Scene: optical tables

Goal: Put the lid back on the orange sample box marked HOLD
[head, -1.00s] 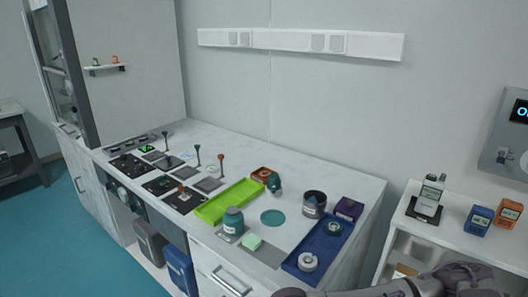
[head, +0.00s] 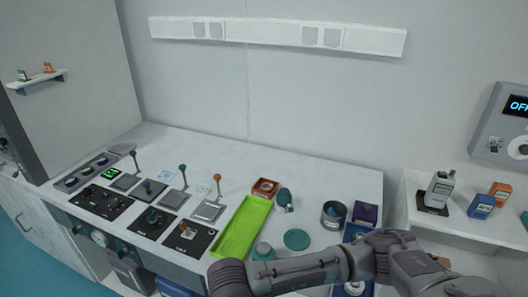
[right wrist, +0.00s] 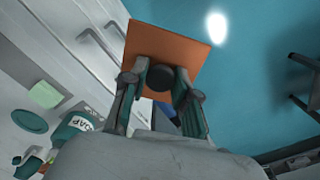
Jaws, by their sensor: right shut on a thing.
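The right wrist view shows an orange square lid (right wrist: 190,35) with a round black knob (right wrist: 160,76). My right gripper (right wrist: 160,82) is shut on the knob, with the lid beyond the fingertips over the blue floor. In the head view an open orange box (head: 265,188) stands on the bench behind the green tray, with something round and pale inside. No HOLD marking is readable. My right arm crosses the lower right of the head view; its gripper and the lid are outside that picture. My left gripper is not in view.
A lime green tray (head: 242,230) lies in front of the orange box. A teal-topped item (head: 285,198) stands close to the box's right. A teal disc (head: 297,239), a dark round container (head: 333,214) and a purple box (head: 366,211) are further right. Levers (head: 183,176) stand to the left.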

